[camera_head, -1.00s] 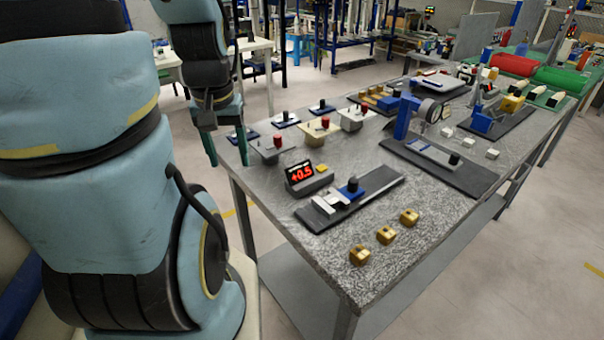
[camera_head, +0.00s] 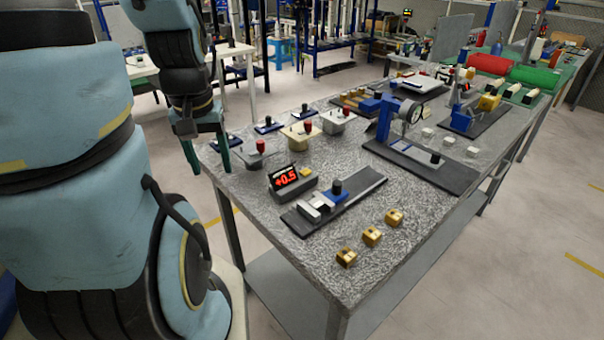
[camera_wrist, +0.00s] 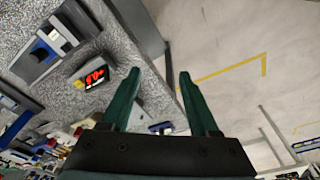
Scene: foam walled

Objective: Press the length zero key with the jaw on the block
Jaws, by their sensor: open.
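The length gauge (camera_head: 362,194) is a dark base near the table's front left. On it sit a pale metal block or fixed jaw (camera_head: 316,206) and a blue sliding jaw (camera_head: 335,196) with a black knob. I cannot tell whether the jaw touches a block. Behind it, a grey display (camera_head: 285,178) reads +0.5 in red, with a yellow key (camera_head: 298,172) at its right side. The display (camera_wrist: 95,77) and key (camera_wrist: 79,84) also show in the wrist view, left of my fingers. My gripper (camera_head: 209,168) is open and empty, green fingers hanging at the table's left edge.
Three brass blocks (camera_head: 371,236) lie along the front edge. Several small stations with red or black knobs (camera_head: 296,136) stand behind the display. A dial gauge stand (camera_head: 385,118) is farther right. Bare floor (camera_wrist: 230,50) shows right of my fingers in the wrist view.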

